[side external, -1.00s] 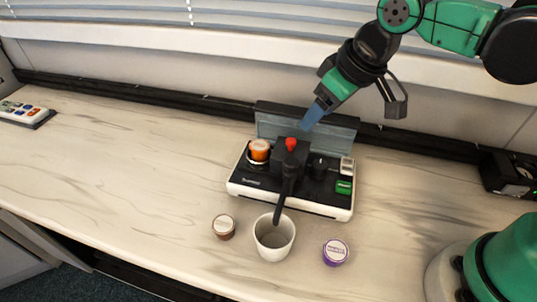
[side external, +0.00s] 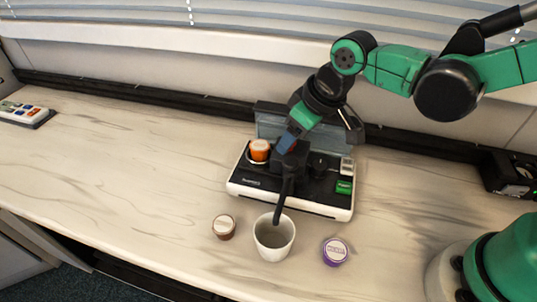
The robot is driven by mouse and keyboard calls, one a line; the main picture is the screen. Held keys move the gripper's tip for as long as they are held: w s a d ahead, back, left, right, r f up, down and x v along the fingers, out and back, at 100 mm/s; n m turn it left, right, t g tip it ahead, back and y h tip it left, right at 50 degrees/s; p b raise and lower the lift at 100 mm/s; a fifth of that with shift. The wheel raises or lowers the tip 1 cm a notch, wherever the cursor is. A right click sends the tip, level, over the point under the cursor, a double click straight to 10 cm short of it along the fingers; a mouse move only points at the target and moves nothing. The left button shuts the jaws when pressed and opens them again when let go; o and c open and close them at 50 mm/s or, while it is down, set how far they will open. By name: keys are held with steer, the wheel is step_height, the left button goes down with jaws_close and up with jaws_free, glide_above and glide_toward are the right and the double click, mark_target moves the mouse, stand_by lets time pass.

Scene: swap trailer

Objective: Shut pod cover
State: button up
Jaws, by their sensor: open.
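The pod machine (side external: 262,186) is a white and black unit on the counter. A grey-blue cover panel (side external: 270,124) stands upright along its back edge, so it looks open. An orange pod (side external: 260,149) sits in a round holder at the machine's left. A dark central block with a black spout (side external: 283,197) rises in the middle, the spout reaching forward over a white cup (side external: 272,243). My gripper (side external: 287,144) is open at the top of this block, in front of the cover panel.
A brown pod (side external: 224,226) and a purple pod (side external: 335,252) stand on the counter (side external: 120,190) either side of the cup. A green block (side external: 343,187) is at the machine's right. A button panel (side external: 25,114) lies far left. Window blinds and a wall are close behind.

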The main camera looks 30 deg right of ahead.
jaws_close()
stand_by(1.3)
